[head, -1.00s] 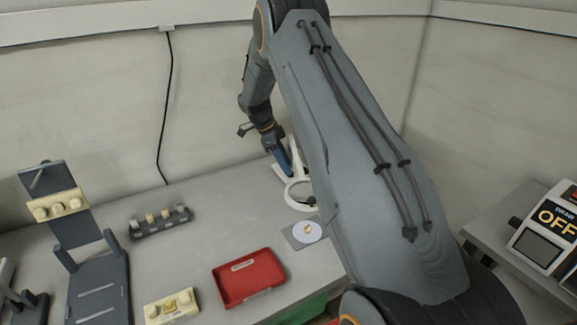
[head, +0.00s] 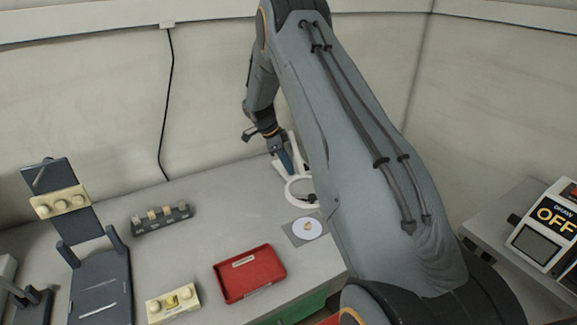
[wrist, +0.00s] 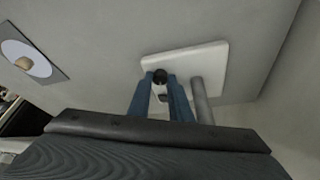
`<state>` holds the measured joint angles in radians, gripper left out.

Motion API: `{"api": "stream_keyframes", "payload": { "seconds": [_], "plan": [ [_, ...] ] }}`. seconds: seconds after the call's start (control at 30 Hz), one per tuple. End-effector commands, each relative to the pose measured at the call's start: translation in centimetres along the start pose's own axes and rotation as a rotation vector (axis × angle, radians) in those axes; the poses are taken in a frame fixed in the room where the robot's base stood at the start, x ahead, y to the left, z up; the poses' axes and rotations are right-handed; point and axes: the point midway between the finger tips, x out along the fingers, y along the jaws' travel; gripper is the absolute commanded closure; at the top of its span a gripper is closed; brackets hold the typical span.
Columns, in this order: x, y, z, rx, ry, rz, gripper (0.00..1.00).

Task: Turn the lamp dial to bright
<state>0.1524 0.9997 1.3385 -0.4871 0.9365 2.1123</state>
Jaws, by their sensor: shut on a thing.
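The white lamp (head: 299,203) stands toward the back of the table, with a ring showing to the left of my arm. In the wrist view its white base plate (wrist: 205,59) carries a small dark round dial (wrist: 160,75) and a grey post (wrist: 202,100). My gripper (head: 287,163) reaches down at the lamp. In the wrist view my gripper's blue fingers (wrist: 160,84) are shut on the dial, one on each side. The dial's setting marks cannot be read. My arm hides part of the lamp in the head view.
A grey mat with a white disc (head: 307,228) lies in front of the lamp. A red tray (head: 227,291), a cream block (head: 154,309), a dark peg strip (head: 150,228) and a dark rack (head: 100,290) stand to the left. An OFF panel (head: 553,215) is at right.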

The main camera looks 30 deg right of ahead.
Motion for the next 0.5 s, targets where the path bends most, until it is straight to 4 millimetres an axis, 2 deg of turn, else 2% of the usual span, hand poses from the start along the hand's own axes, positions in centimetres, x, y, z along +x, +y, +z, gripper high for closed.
{"api": "stream_keyframes", "payload": {
  "seconds": [0.23, 0.5],
  "plan": [
    [0.09, 0.27, -0.01, -0.246, -0.005, -0.103, 1.00],
    [-0.02, 0.32, -0.05, -0.304, -0.006, -0.127, 1.00]
  ]
}}
